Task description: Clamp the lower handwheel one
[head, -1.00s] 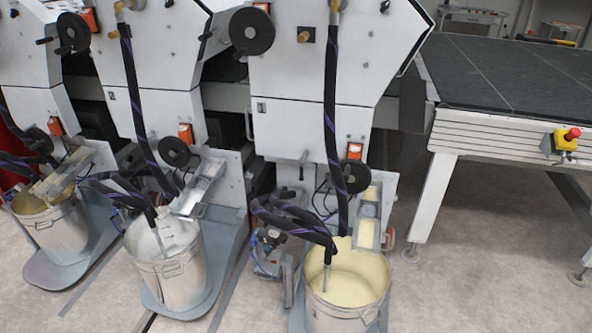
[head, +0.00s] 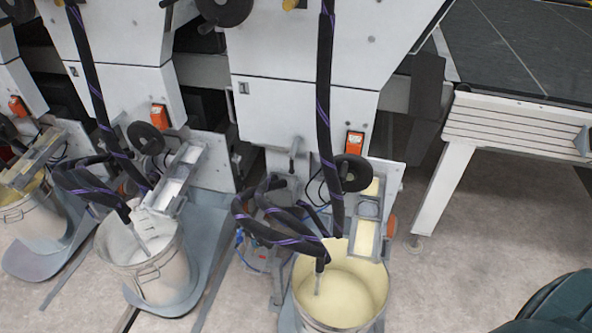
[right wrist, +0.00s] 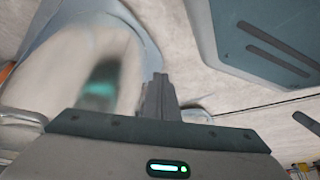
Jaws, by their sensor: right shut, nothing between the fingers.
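A black lower handwheel (head: 352,172) is on the front of the nearest machine, right of a thick black hose and just below an orange switch box. Similar lower handwheels are on the middle machine (head: 146,138) and, partly cut off, at the left edge (head: 7,128). An upper black handwheel (head: 223,8) is cut by the top edge. My right gripper (right wrist: 158,80) shows in the right wrist view with its fingers together and empty, above the floor and apart from any handwheel. My left gripper is in neither current view.
A bucket of cream liquid (head: 340,292) stands below the nearest handwheel, with black hoses (head: 324,120) running into it. Another bucket (head: 150,262) stands left. A table (head: 520,125) with a dark top is at right.

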